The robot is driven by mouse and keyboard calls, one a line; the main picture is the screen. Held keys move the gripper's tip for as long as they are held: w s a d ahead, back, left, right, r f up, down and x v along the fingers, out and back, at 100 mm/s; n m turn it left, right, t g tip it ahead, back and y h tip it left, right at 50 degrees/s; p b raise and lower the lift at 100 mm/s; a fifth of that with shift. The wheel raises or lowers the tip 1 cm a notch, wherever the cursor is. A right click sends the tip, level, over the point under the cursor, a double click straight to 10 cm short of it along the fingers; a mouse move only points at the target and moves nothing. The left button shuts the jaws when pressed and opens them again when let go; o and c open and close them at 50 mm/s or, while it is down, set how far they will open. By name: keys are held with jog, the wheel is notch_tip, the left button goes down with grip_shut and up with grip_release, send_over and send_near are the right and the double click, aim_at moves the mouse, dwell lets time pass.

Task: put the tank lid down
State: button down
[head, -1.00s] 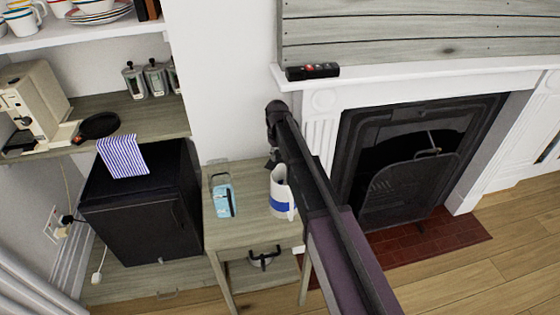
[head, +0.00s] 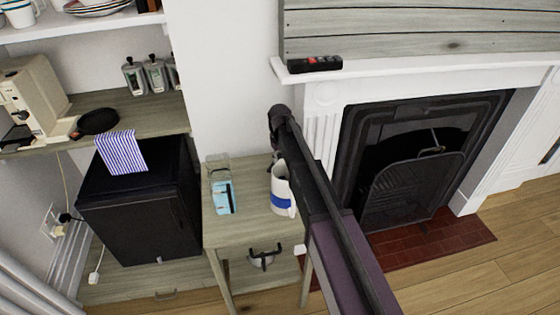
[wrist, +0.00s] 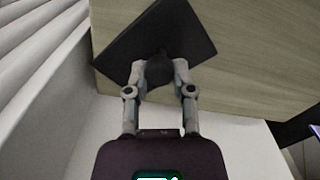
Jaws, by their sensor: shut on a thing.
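In the wrist view my gripper (wrist: 158,72) is shut on the round dark knob of the tank lid (wrist: 190,38), a flat, dark, square plate. The lid shows against a pale wooden surface (wrist: 255,65); I cannot tell whether it touches that surface. In the head view my own arm hides the gripper and the lid. A clear box-like container (head: 217,165), which may be the tank, stands at the back left of the small wooden table (head: 240,232).
A light-blue item (head: 222,198) is at the clear container. A white jug with a blue band (head: 284,200) stands beside my arm. A black fridge (head: 145,220) with a striped cloth (head: 121,152) is left, the fireplace (head: 420,160) right. The table's front is bare.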

aim_at(280, 158)
jog(key=shift+f, duration=0.15)
jog(key=shift+c, duration=2.4)
grip_release()
jog(key=shift+r, duration=0.25)
notch_tip(280, 158, up, 7)
jog(key=p, duration=0.7)
jog(key=shift+r, duration=0.2)
